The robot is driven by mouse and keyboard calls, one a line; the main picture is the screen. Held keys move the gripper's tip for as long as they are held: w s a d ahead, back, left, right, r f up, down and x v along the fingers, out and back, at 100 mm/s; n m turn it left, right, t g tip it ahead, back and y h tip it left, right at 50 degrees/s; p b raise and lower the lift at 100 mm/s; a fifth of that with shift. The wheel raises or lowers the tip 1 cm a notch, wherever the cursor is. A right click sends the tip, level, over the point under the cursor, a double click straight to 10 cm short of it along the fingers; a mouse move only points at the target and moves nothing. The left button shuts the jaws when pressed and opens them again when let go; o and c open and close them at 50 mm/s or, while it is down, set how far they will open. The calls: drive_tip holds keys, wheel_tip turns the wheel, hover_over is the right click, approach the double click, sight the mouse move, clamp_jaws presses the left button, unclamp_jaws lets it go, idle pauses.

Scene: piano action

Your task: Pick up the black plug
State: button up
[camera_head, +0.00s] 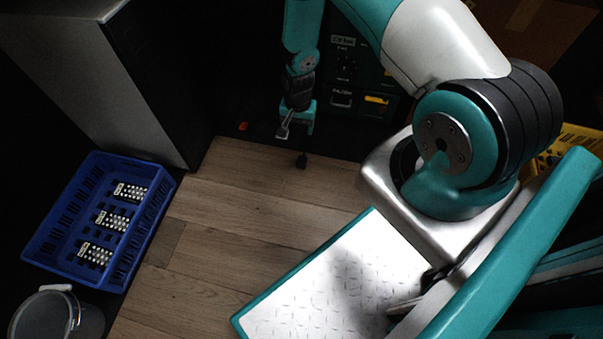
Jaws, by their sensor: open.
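A small black object, seemingly the black plug (301,161), lies at the far edge of the lit wooden floor. My gripper (296,131) points down just above and slightly left of it in the picture. The jaws are open, with nothing seen between them, and they look apart from the plug. The dark background hides the plug's exact outline and any cord.
A blue crate (62,238) holds several black-and-white devices at left, below a grey cabinet (80,45). A bucket (62,314) stands at lower left. The middle wooden floor (250,205) is clear.

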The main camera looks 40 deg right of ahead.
drive_tip(key=b, duration=0.7)
approach(302, 160)
drive_tip(key=f, duration=0.5)
drive_tip(key=shift+w+a+f, duration=0.2)
drive_tip(key=shift+a, duration=0.1)
drive_tip(key=f+b, duration=0.4)
drive_tip(key=f, duration=0.1)
drive_tip(key=shift+s+d+f+b, duration=0.1)
drive_tip(key=shift+d+f+b, duration=0.1)
drive_tip(key=shift+b, duration=0.1)
drive_tip(key=shift+r, duration=0.2)
drive_tip(key=c, duration=1)
drive_tip(key=shift+o, duration=0.2)
drive_tip(key=shift+r, duration=0.1)
wheel_tip(302, 160, up, 20)
drive_tip(key=p, duration=1.1)
